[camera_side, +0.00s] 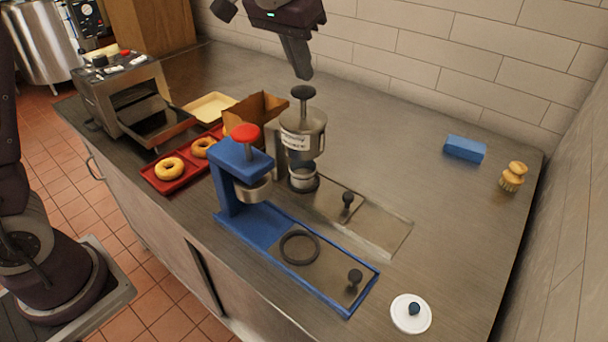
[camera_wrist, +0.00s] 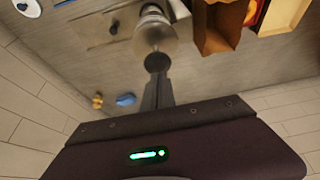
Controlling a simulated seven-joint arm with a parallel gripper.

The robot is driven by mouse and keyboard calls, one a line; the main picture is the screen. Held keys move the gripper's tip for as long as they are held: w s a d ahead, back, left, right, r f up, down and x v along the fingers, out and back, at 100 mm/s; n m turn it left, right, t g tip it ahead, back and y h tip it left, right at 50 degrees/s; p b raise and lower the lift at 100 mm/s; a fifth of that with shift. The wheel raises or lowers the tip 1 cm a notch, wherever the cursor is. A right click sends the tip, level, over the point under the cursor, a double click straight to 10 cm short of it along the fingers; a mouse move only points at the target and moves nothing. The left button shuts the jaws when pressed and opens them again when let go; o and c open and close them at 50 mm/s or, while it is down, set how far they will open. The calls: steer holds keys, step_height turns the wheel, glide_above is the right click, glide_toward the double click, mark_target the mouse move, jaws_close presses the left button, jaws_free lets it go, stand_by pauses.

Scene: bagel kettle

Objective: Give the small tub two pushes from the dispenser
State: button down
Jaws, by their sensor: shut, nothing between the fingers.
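The dispenser (camera_side: 301,141) is a steel cylinder with a label, standing on the counter behind the blue press. Its black plunger knob (camera_side: 303,91) stands raised on a rod. A small steel tub (camera_side: 303,179) sits under the dispenser; its contents cannot be seen. My gripper (camera_side: 302,76) is shut and empty, pointing down just above the knob with a narrow gap in the side view. In the wrist view the fingertips (camera_wrist: 157,82) line up with the knob (camera_wrist: 157,62), and the dispenser's steel top (camera_wrist: 155,36) lies beyond it.
A blue press with a red knob (camera_side: 245,133) stands in front of the dispenser. A red tray (camera_side: 176,184) with bagels, a cardboard box (camera_side: 258,105) and a toaster oven (camera_side: 128,95) are to the left. A blue block (camera_side: 465,149), a wooden-looking brush (camera_side: 514,177) and a white lid (camera_side: 411,314) lie right.

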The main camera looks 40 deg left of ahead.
mark_target(302, 89)
steer(key=shift+f, duration=2.25)
steer(key=shift+r, duration=2.25)
step_height(302, 89, up, 5)
steer(key=shift+r, duration=0.5)
